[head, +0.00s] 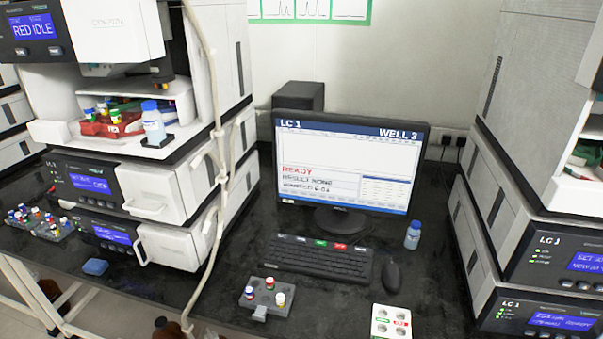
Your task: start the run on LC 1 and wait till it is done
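A monitor (345,165) stands in the middle of the bench. Its screen reads LC 1, WELL 3 and READY in red, with a result line that seems to say none. A black keyboard (318,262) lies in front of it, with a green key (320,243) and a red key (340,246) in its top row. A mouse (391,276) is to its right. A white pad (391,322) with green and red labels lies at the front edge. The left instrument stack (150,190) has a top display reading RED IDLE. Neither of my grippers is in view.
A grey rack (262,299) with several capped vials sits in front of the keyboard. A blue block (95,267) lies at left.

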